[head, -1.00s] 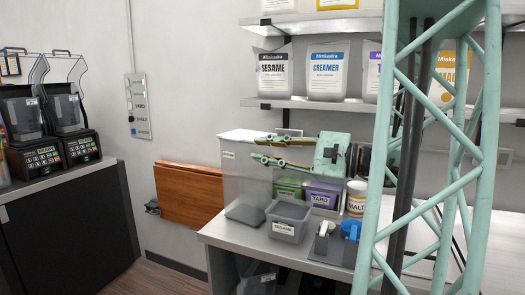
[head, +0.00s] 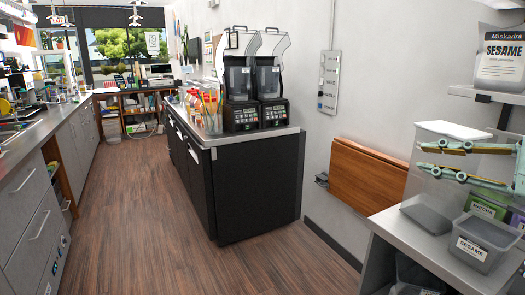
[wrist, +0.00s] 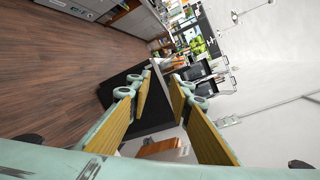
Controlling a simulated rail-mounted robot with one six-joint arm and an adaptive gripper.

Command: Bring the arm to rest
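My gripper (head: 423,157) is at the right edge of the head view, with its two mint-green fingers pointing left. The fingers are apart and nothing shows between them. It appears in front of a clear box with a white lid (head: 452,130) and above the sesame bin (head: 485,240); the exact gap cannot be told. In the wrist view my gripper (wrist: 162,80) also shows open and empty, its yellow-brown pads facing each other. Most of my arm is out of the head view.
A black cabinet (head: 258,185) carries two blender machines (head: 257,90). A folded wooden panel (head: 368,176) hangs on the wall. A sesame pouch (head: 502,62) stands on the shelf at upper right. The wooden floor (head: 130,210) between the counters is clear.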

